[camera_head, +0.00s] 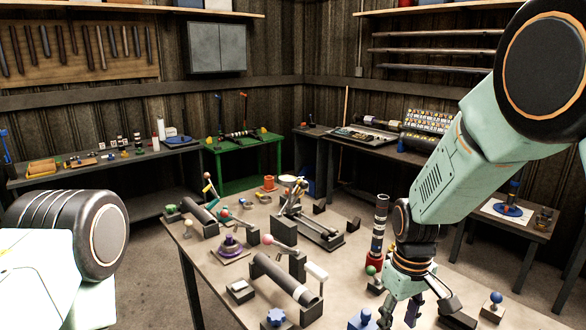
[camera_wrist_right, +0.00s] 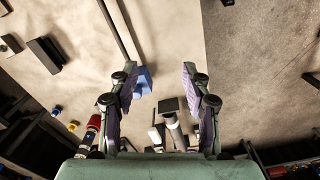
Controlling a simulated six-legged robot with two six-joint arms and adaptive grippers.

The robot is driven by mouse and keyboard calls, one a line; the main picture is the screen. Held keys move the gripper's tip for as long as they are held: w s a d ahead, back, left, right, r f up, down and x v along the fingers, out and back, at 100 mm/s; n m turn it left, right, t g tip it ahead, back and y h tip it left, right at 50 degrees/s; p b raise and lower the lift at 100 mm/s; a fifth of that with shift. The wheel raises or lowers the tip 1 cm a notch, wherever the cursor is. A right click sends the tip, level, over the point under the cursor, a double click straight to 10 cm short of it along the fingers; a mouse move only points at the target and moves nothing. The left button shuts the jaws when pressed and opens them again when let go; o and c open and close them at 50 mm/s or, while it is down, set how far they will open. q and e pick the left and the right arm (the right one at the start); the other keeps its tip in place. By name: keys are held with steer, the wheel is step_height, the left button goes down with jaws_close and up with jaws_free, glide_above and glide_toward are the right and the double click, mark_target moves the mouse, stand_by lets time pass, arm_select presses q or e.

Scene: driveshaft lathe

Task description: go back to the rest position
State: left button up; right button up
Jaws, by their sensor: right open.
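My right arm comes in from the upper right in the head view. My right gripper (camera_head: 400,312) points down over the right part of the work table (camera_head: 352,215). In the right wrist view the right gripper (camera_wrist_right: 160,72) has its two fingers well apart, with no object gripped between them. A blue block (camera_wrist_right: 143,80) shows beside the left finger there, below the gripper or near it; the exact gap cannot be told. Only a thick joint and pale link of my left arm show at the lower left of the head view; my left gripper is out of view.
A tall dark cylinder on a red base (camera_head: 379,225) stands left of my right forearm. A blue knob on a block (camera_head: 495,300) is to the right of the gripper. A grey shaft on a stand (camera_head: 285,278) lies mid-table. A green table (camera_head: 240,150) stands behind.

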steer(key=s+d+f+m, duration=0.3)
steer(key=s+f, duration=1.2)
steer(key=f, duration=0.2)
steer(key=s+f+m, duration=0.2)
steer(key=s+f, duration=0.1)
steer(key=s, duration=1.4)
arm_select(q)
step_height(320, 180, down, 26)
steer(key=b, duration=2.5)
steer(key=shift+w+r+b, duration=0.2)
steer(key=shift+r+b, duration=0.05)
steer(key=shift+b, duration=0.1)
arm_select(e)
step_height(320, 180, down, 25)
steer(key=shift+w, duration=0.15)
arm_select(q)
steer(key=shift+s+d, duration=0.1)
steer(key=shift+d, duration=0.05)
arm_select(e)
steer(key=shift+d, duration=0.1)
steer(key=shift+f, duration=0.1)
